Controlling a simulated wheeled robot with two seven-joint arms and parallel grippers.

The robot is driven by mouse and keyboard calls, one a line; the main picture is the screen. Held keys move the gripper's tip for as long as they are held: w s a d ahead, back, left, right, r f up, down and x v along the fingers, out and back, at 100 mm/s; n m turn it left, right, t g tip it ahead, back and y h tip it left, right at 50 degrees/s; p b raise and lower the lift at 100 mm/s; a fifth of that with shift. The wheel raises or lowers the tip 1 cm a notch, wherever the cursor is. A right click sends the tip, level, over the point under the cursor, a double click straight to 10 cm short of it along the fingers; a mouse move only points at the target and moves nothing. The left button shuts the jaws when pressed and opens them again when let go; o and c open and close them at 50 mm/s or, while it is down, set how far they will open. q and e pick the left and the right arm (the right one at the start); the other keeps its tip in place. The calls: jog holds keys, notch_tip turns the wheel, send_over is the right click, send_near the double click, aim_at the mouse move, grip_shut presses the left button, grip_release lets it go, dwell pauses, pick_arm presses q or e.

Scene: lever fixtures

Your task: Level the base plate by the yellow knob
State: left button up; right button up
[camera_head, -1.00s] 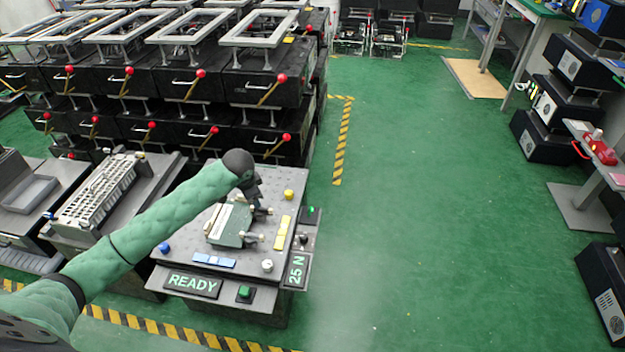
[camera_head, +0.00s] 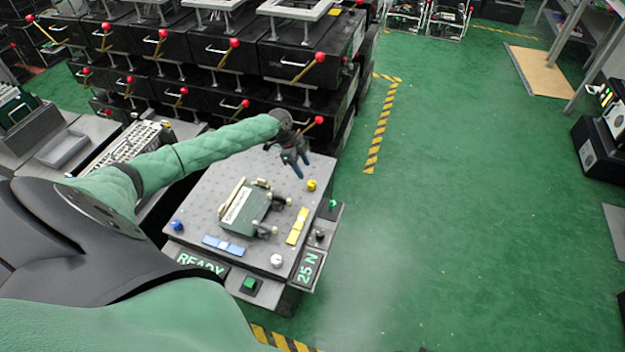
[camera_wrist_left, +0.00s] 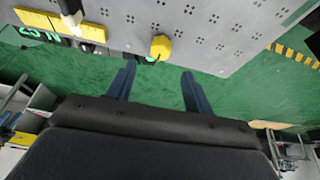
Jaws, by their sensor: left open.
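The yellow knob (camera_head: 311,185) stands at the far right corner of the grey perforated base plate (camera_head: 215,187). My left gripper (camera_head: 303,170) is just above and behind the knob, fingers apart and pointing down. In the left wrist view, the yellow knob (camera_wrist_left: 161,46) lies just beyond the open fingertips (camera_wrist_left: 158,68), roughly between them; no contact shows. A yellow bar (camera_head: 298,226) lies along the plate's right edge and a blue bar (camera_head: 223,245) along its front edge. I cannot tell the plate's tilt. My right gripper is out of view.
A green clamped block (camera_head: 245,210) sits mid-plate. A blue knob (camera_head: 177,224) and a white knob (camera_head: 276,260) mark other corners. Black lever fixtures stand behind; green floor is free at right.

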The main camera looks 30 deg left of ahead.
aim_at(311, 182)
pick_arm(q)
jog(key=p+x, duration=0.1)
jog(key=x, duration=0.6)
jog(key=shift+a, duration=0.1)
jog(key=shift+f, duration=0.5)
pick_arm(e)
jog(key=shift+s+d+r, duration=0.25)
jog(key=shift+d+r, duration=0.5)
pick_arm(q)
jog(key=c, duration=1)
